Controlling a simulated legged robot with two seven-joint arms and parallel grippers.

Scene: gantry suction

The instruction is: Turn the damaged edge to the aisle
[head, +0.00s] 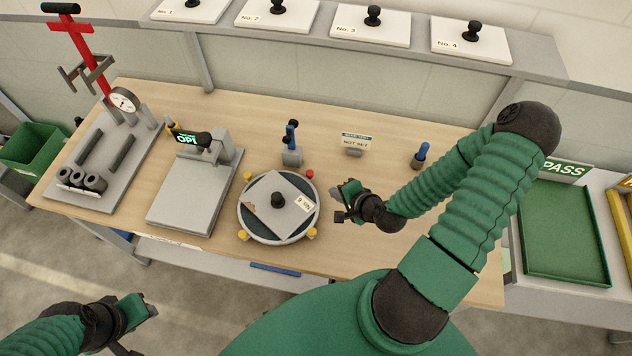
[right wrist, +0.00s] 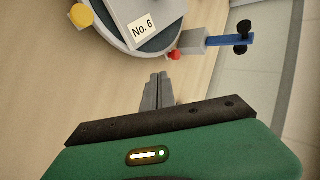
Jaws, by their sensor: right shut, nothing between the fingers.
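A grey square plate (head: 277,222) with a dark knob and a No. 6 label lies on a round turntable (head: 247,228). A brownish, ragged patch (head: 250,207) shows on the plate's left edge in the head view. The label (right wrist: 143,28) shows in the right wrist view; the damaged patch is out of that view. My right gripper (head: 341,205) is shut and empty, just right of the turntable and apart from it; its fingers (right wrist: 157,92) are together in the wrist view. My left gripper (head: 138,328) is low at the left, off the bench; its finger opening is unclear.
A blue-handled clamp (head: 291,150) stands behind the turntable, with red and yellow knobs around the rim. A grey stand (head: 190,195) is to its left, a sign (head: 355,143) behind right. A green tray (head: 565,235) is far right. The bench front right is clear.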

